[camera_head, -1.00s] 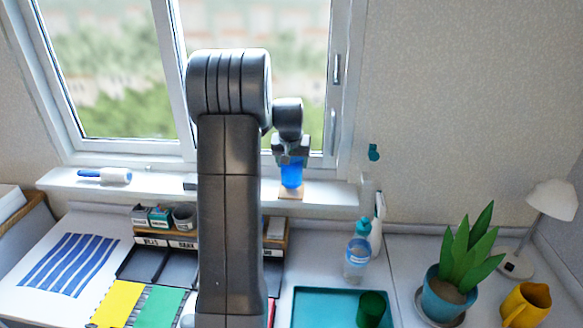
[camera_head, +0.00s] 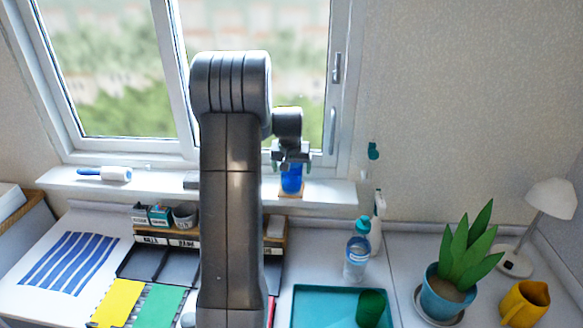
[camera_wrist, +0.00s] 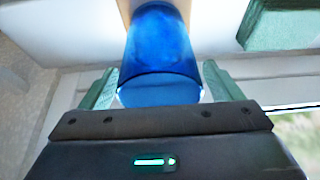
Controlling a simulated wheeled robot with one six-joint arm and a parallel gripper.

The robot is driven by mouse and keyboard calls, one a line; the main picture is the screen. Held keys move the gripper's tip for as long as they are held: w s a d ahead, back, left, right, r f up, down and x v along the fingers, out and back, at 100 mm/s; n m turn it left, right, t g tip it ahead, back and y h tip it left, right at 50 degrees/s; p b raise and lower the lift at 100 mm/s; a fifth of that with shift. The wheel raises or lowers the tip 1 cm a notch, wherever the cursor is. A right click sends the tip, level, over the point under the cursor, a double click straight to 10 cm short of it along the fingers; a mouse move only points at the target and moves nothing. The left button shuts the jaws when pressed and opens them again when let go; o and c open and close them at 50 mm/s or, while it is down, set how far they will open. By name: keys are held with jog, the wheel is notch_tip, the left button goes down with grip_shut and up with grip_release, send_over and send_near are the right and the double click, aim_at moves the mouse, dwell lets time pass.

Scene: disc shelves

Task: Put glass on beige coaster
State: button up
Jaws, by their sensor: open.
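The blue glass (camera_head: 291,183) stands upright on the beige coaster (camera_head: 298,195) on the windowsill. My gripper (camera_head: 291,163) is at the glass, with its fingers apart on either side of the upper part. In the wrist view the glass (camera_wrist: 160,55) is between the two greenish fingers (camera_wrist: 159,72), and gaps show beside it. A strip of the coaster (camera_wrist: 125,9) shows behind the glass's far end. Most of the coaster is hidden by the glass.
The windowsill (camera_head: 335,191) is clear right of the coaster; a lint roller (camera_head: 105,174) lies at its left. The window (camera_head: 300,60) is close behind. Below are a water bottle (camera_head: 357,255), a teal tray (camera_head: 310,306) and a potted plant (camera_head: 450,285).

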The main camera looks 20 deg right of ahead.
jog(key=b+v, duration=0.2)
jog(key=v, duration=1)
jog(key=shift+r, duration=0.2)
jog(key=shift+w+f, duration=0.1)
jog(key=p+x, duration=0.2)
jog(key=x, duration=1)
jog(key=shift+f, duration=0.3)
jog(key=shift+r+b, duration=0.3)
jog(key=shift+r, duration=1.8)
